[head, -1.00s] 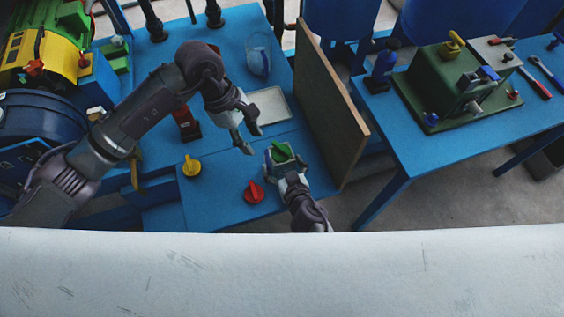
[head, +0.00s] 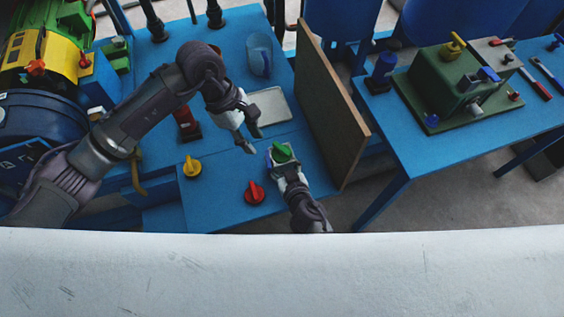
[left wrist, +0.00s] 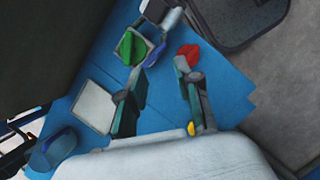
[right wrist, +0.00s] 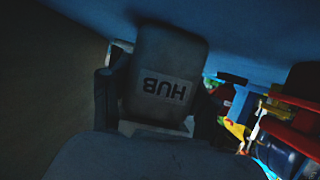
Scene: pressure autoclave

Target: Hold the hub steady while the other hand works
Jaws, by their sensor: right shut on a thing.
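The hub is a grey block lettered HUB (right wrist: 165,85) in the right wrist view, its lettering upside down. In the head view it is a small block with a green knob (head: 282,152) on top; the knob also shows in the left wrist view (left wrist: 131,47), with a blue part beside it. My right gripper (head: 287,176) is shut on the hub from the near side, with a finger on each side of it. My left gripper (head: 250,140) is open and empty, up and left of the hub and apart from it. Its spread fingers show in the left wrist view (left wrist: 158,72).
A red knob (head: 254,192) and a yellow knob (head: 191,166) stand on the blue bench. A pale tray (head: 270,104) and a clear jug (head: 259,54) lie beyond. An upright brown board (head: 333,105) stands close right of the hub.

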